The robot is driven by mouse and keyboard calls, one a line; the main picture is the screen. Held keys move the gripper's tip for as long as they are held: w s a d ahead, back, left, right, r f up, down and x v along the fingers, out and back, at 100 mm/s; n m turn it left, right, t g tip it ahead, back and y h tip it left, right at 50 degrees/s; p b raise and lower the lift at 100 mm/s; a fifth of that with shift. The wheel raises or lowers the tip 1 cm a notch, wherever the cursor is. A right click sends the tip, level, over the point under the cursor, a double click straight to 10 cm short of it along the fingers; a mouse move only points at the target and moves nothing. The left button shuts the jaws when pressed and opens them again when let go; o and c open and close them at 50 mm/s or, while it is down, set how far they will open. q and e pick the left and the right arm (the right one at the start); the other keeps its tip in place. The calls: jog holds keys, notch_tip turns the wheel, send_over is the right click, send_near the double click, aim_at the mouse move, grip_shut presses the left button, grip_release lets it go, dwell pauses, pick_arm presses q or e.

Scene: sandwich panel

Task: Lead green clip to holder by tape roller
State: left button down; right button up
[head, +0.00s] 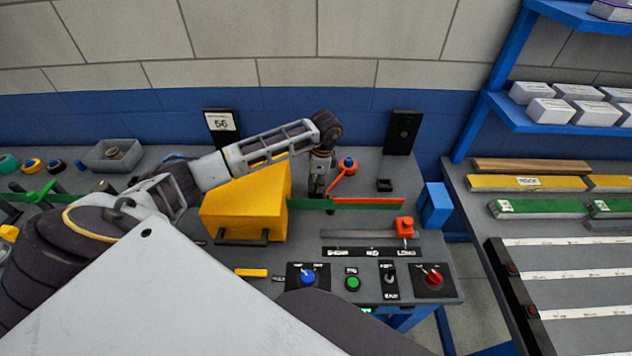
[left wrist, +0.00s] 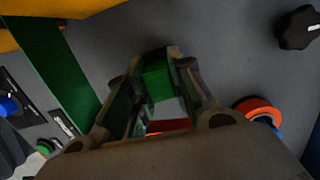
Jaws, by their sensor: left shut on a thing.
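My left gripper (head: 319,190) points down over the middle of the bench, right of the yellow machine. In the left wrist view its fingers (left wrist: 158,62) are shut around a green block, which I take for the green clip (left wrist: 158,82). In the head view the clip is hidden by the fingers. A green strip (head: 305,204) runs from the yellow machine to the gripper, and a red strip (head: 368,201) continues to the right. The orange and blue tape roller (head: 348,165) stands just behind and right of the gripper; it also shows in the left wrist view (left wrist: 258,108). I cannot make out the holder for certain.
The yellow machine (head: 240,205) stands close left of the gripper. A small black bracket (head: 384,185) lies to the right. A panel of knobs and buttons (head: 353,283) lines the front. An orange clamp (head: 404,227) and blue block (head: 435,205) are at right.

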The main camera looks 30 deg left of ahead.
pick_arm(q)
jog(key=c, duration=1.2)
grip_release()
jog(key=shift+o, duration=0.2)
jog(key=shift+r+p, duration=2.5)
jog(key=shift+r, duration=1.05)
jog(key=shift+f, duration=0.1)
